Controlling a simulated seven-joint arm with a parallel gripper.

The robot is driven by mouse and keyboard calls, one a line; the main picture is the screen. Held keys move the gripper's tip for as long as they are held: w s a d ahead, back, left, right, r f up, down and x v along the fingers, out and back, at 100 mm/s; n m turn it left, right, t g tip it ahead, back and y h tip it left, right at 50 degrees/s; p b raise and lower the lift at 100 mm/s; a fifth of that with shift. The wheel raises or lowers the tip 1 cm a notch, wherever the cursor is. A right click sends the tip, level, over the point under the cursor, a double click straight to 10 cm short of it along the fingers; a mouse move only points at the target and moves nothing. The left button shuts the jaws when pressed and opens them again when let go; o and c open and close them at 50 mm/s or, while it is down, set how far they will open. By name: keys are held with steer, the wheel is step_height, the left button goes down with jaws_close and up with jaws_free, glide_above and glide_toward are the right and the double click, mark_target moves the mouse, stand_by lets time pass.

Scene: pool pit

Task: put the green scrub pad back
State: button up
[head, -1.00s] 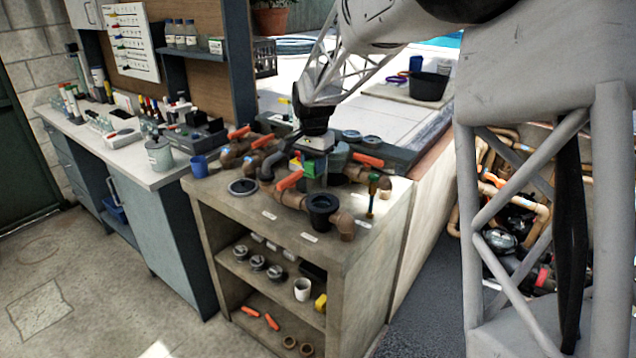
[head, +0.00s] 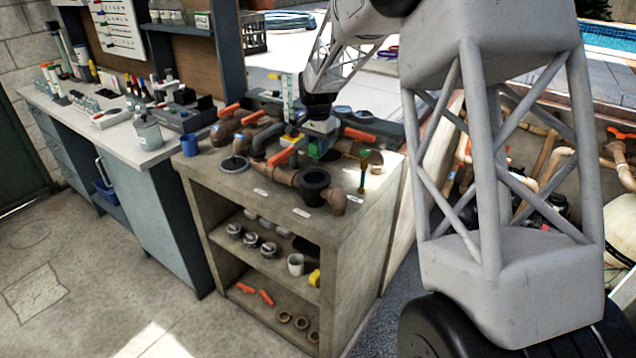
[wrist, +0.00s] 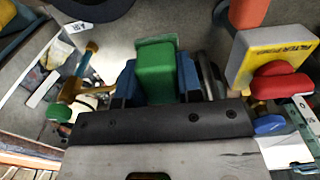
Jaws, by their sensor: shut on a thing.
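The green scrub pad (wrist: 157,72) shows in the wrist view as a green block between the blue fingers of my gripper (wrist: 157,85). My gripper is shut on it. In the head view, my gripper (head: 319,148) hangs over the top of the concrete bench (head: 240,187), among the pipe fittings, and hides part of them. Only a little green shows under the hand there. I cannot tell from these views whether the pad touches anything below it.
Brown pipes with orange handles (head: 280,158) crowd the bench top around my gripper. A black round fitting (head: 313,183) and a green-knobbed brass valve (head: 363,165) stand at the front right. A yellow-and-grey block (wrist: 272,50) is close on the right.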

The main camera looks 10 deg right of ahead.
steer(key=shift+w+d+f, duration=0.1)
steer(key=shift+f, duration=0.05)
steer(key=shift+f, duration=3.1)
steer(key=shift+f, duration=1.85)
steer(key=shift+f, duration=0.1)
steer(key=o, duration=1)
steer(key=shift+c, duration=0.2)
step_height(320, 180, up, 12)
steer(key=shift+r, duration=0.1)
